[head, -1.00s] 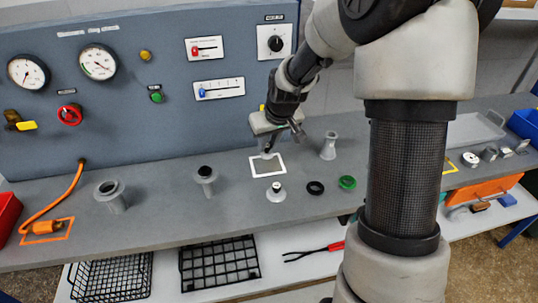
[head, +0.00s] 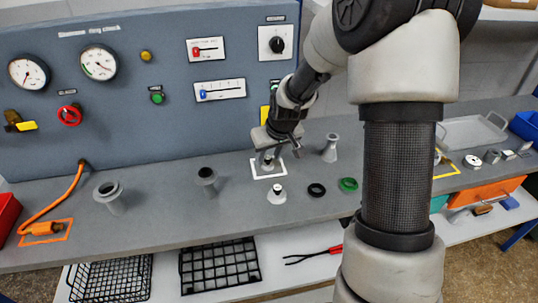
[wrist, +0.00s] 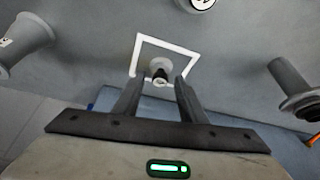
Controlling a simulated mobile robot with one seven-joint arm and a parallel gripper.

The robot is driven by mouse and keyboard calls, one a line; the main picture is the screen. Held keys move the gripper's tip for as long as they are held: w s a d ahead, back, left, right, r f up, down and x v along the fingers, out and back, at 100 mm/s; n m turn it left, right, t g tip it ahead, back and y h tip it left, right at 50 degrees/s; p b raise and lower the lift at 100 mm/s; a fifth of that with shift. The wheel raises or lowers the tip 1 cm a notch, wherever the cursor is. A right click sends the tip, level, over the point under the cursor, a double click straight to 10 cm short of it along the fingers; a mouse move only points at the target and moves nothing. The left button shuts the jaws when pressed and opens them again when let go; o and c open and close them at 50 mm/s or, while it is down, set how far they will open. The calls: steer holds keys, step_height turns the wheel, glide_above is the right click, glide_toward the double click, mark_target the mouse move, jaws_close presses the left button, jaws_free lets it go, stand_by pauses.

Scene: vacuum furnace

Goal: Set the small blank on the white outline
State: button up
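The white outline (head: 257,176) is a square painted on the grey bench, and it also shows in the wrist view (wrist: 152,38). A small grey piece with a darker part, which looks like the small blank (wrist: 159,70), stands inside it, near the outline's edge closest to the gripper in the wrist view. In the head view the blank (head: 267,163) is partly covered by my gripper (head: 270,155). My gripper's two fingers (wrist: 159,80) are spread on either side of the blank, with a narrow gap seeming to show on each side. Its base is partly hidden.
A grey piece with a white top (head: 277,194) stands just in front of the outline. A black ring (head: 316,190) and a green ring (head: 348,184) lie to its right. Grey flanged pieces stand left (head: 206,178) and right (head: 330,148) of the outline. The panel rises behind.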

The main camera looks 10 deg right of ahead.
steer(key=shift+r, duration=0.1)
steer(key=shift+r+p, duration=0.25)
steer(key=shift+p, duration=0.05)
steer(key=p+v, duration=0.1)
steer(key=v, duration=1)
steer(key=shift+s+r, duration=0.25)
